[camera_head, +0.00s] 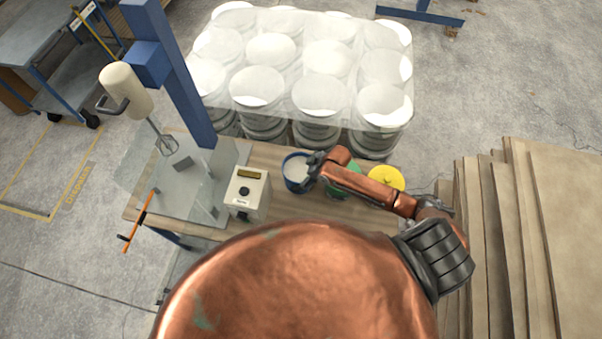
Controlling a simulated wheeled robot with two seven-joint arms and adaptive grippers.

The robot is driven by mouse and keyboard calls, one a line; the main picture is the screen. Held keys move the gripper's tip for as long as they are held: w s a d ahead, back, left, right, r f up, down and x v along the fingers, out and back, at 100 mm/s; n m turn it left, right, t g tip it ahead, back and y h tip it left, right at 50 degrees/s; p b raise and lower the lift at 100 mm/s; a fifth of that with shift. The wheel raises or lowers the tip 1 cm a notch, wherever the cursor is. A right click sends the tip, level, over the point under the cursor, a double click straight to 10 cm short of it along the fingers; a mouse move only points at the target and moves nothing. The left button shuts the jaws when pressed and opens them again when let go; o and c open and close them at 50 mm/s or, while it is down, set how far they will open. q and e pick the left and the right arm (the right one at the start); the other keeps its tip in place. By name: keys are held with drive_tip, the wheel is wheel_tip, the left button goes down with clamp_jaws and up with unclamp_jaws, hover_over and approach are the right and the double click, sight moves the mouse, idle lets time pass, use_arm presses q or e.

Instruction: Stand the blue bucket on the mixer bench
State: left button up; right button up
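The blue bucket (289,183) has a pale inside and stands upright, apparently on the wooden bench (262,153), just right of a control box. My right gripper (307,174) is at the bucket's right rim, touching it or very close. Its fingertips are dark and small, so I cannot tell whether they are closed on the rim. My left gripper is not in view.
The control box (247,191) stands between the mixer and the bucket. A yellow lid (386,177) and a green item (343,190) lie right of the bucket, partly behind my arm. Wrapped white buckets (300,60) stand behind the bench. Tall boards (530,230) stand at right.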

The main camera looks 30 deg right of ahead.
drive_tip(key=v, duration=1.2)
drive_tip(key=shift+r, duration=0.2)
drive_tip(key=shift+c, duration=0.4)
idle(0.7)
